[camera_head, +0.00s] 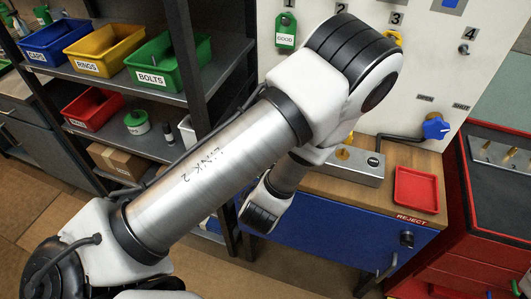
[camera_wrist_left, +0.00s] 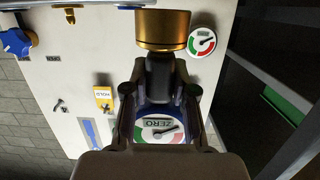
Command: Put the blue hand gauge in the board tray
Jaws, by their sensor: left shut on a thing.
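In the left wrist view my left gripper (camera_wrist_left: 160,92) is shut on the blue hand gauge (camera_wrist_left: 160,131). Its blue-rimmed dial, marked ZERO, faces the camera between the fingers. A dark stem runs past the fingertips to a wide brass piece (camera_wrist_left: 163,30); I cannot tell whether that piece belongs to the gauge. In the head view the forearm hides the gripper and gauge. I see no tray labelled as the board tray. A red tray (camera_head: 416,190) marked REJECT sits on the wooden bench top. My right gripper is not in view.
A pale board (camera_head: 420,75) with numbered hooks stands behind the bench and bears a blue handle (camera_head: 435,128). A grey block (camera_head: 345,168) with brass parts lies partly behind my arm. Shelves with blue, yellow, green and red bins (camera_head: 168,62) stand left; a red cabinet (camera_head: 485,210) stands right.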

